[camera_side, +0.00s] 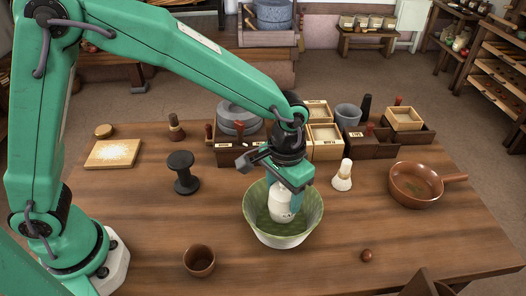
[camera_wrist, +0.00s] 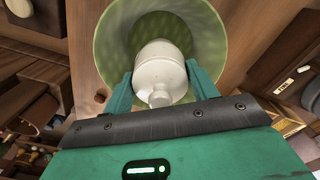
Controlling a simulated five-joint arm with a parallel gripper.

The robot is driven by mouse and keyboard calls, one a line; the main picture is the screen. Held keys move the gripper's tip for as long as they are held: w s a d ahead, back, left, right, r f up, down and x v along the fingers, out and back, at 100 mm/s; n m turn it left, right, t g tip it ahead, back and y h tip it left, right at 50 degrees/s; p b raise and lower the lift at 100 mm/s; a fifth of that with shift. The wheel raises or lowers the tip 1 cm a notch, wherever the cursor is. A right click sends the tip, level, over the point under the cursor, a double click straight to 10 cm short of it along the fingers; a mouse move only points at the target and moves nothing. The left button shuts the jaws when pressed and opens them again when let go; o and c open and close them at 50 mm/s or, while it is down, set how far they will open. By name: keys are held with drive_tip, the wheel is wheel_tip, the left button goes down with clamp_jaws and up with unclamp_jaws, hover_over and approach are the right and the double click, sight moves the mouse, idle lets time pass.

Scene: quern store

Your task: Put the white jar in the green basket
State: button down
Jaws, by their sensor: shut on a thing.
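The white jar (camera_side: 282,203) is between the fingers of my gripper (camera_side: 294,199), inside the opening of the green basket (camera_side: 262,228). In the wrist view the jar (camera_wrist: 159,72) sits between the two green fingertips of my gripper (camera_wrist: 157,78), which is shut on it. The green basket (camera_wrist: 205,30) surrounds the jar there. The jar is roughly upright in the side view, its upper part partly covered by the fingers. I cannot tell whether its bottom touches the basket floor. The basket stands on the wooden table.
A brown pan (camera_side: 417,184) is farther right, a brown cup (camera_side: 199,260) front left, a black spool (camera_side: 183,173) left. Wooden boxes (camera_side: 325,140) line the back. The front right table is mostly clear.

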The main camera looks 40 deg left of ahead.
drive_tip(key=shift+f, duration=1.8)
drive_tip(key=shift+f, duration=0.15)
drive_tip(key=shift+c, duration=2.2)
unclamp_jaws()
wheel_tip(320, 180, up, 12)
drive_tip(key=shift+f, duration=0.1)
drive_tip(key=shift+r, duration=0.25)
drive_tip(key=shift+a, duration=0.1)
